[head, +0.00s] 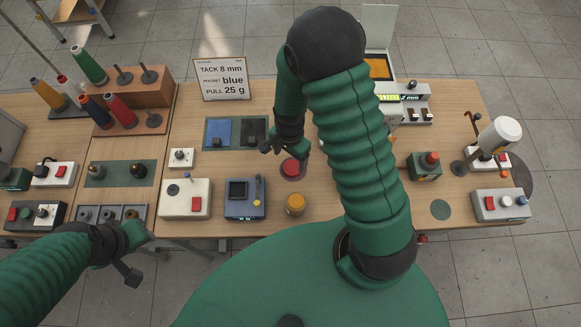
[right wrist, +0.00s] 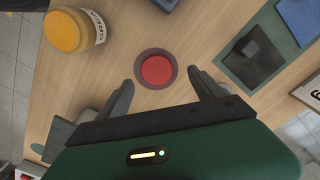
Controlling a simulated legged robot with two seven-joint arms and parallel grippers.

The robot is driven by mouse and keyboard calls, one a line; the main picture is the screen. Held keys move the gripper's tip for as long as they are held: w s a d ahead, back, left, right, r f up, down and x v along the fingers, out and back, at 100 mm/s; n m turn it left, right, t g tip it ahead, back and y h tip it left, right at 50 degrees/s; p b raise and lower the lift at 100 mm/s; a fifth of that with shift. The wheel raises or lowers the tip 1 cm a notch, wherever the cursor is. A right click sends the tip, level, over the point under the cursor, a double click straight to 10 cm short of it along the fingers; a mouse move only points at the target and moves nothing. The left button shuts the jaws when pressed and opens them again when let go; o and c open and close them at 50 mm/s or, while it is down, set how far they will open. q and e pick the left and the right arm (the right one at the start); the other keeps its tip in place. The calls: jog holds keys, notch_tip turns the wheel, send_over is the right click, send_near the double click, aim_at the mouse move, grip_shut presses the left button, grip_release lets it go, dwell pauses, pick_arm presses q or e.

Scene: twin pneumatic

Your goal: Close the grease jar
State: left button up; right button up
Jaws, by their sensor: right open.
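The grease jar (head: 296,204) stands upright near the table's front edge, with a yellow-orange top face. In the right wrist view the jar (right wrist: 76,31) is at the upper left, with a pale label on its side. A red round disc (head: 292,168), which looks like a lid, lies on a dark round pad behind the jar. In the right wrist view the disc (right wrist: 157,71) is between and just beyond my fingertips. My right gripper (head: 286,152) is open and empty above the disc. My left gripper (head: 132,262) is low at the left, its jaw opening unclear.
A blue device (head: 245,200) stands left of the jar, beside a white box with a red button (head: 186,199). A mat with blue and black pads (head: 236,133) lies behind. A sign (head: 222,79) stands at the back. The table right of the jar is partly hidden by my right arm.

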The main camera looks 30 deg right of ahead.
aim_at(292, 167)
jog(key=f, duration=0.3)
jog(key=d+f, duration=0.1)
jog(key=f, duration=0.1)
jog(key=shift+s+f, duration=0.2)
jog(key=shift+f, duration=0.1)
jog(key=shift+a+r, duration=0.15)
jog(key=shift+a, duration=0.2)
jog(key=shift+c, duration=0.7)
jog(key=shift+d, duration=0.15)
jog(key=c, duration=1.3)
